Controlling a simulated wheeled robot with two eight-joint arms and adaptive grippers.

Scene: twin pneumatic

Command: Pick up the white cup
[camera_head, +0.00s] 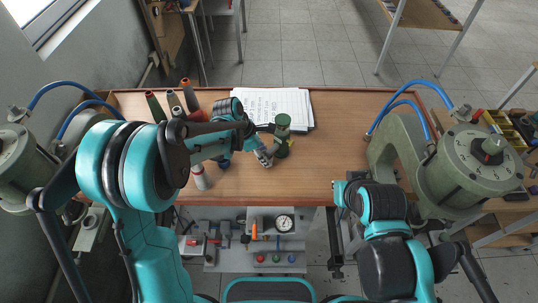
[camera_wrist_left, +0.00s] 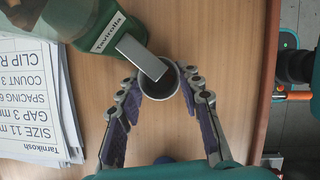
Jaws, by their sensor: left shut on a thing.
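The cup has a pale grey rim and a dark inside. In the head view the cup is mostly hidden by the fingers.
White printed sheets (camera_head: 262,102) lie behind the gripper. Green-grey machines (camera_head: 470,165) flank the table (camera_head: 320,185). The table's right front is clear.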

